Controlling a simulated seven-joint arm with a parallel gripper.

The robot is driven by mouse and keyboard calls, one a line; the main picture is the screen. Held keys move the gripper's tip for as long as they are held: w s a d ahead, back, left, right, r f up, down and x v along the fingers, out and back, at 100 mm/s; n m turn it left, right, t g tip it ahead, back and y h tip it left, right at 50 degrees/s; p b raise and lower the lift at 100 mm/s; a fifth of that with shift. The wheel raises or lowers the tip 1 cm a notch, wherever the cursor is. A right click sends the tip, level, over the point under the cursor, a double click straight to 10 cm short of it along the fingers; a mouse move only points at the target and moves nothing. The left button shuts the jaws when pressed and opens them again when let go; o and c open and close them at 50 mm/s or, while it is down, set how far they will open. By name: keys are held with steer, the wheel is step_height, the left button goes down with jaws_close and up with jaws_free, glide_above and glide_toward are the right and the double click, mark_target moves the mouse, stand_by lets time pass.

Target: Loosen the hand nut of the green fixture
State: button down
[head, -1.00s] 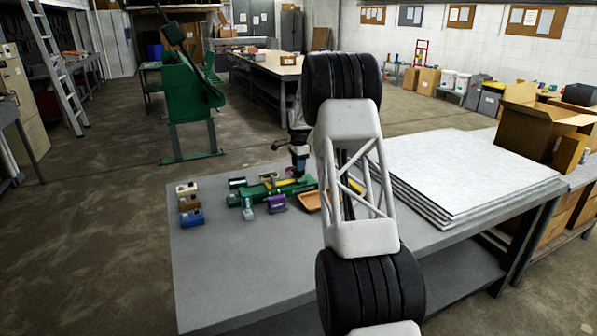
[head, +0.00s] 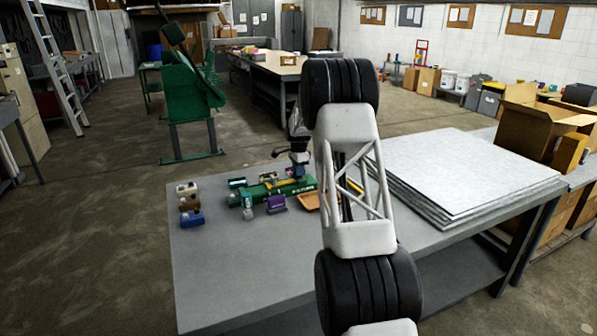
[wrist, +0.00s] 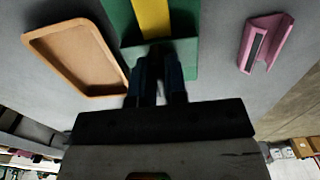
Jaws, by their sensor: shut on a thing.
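The green fixture (head: 268,192) lies on the grey bench in the head view, with a yellow strip along its top. In the wrist view its green body (wrist: 118,22) and yellow strip (wrist: 152,18) run away from my fingers. My gripper (wrist: 156,88) is at the near end plate of the fixture, its two dark fingers close together. In the head view my gripper (head: 299,169) is low over the right part of the fixture. The hand nut is hidden between and behind the fingers; I cannot see its outline.
An orange-tan tray (wrist: 68,60) lies beside the fixture, and a pink channel piece (wrist: 264,42) lies on the other side. A purple block (head: 276,204) stands before the fixture. Small blocks (head: 190,203) sit at left, stacked white sheets (head: 460,170) at right. The front bench is clear.

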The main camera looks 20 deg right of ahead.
steer(key=shift+n, duration=0.3)
steer(key=n, duration=0.3)
steer(key=shift+s, duration=0.1)
steer(key=n, duration=0.5)
steer(key=shift+d+n, duration=0.1)
steer(key=shift+n, duration=0.2)
steer(key=n, duration=0.3)
steer(key=shift+s+n, duration=0.1)
steer(key=shift+n, duration=0.3)
steer(key=n, duration=0.5)
steer(key=shift+d, duration=0.1)
steer(key=c, duration=1.2)
jaws_free()
steer(key=shift+o, duration=0.2)
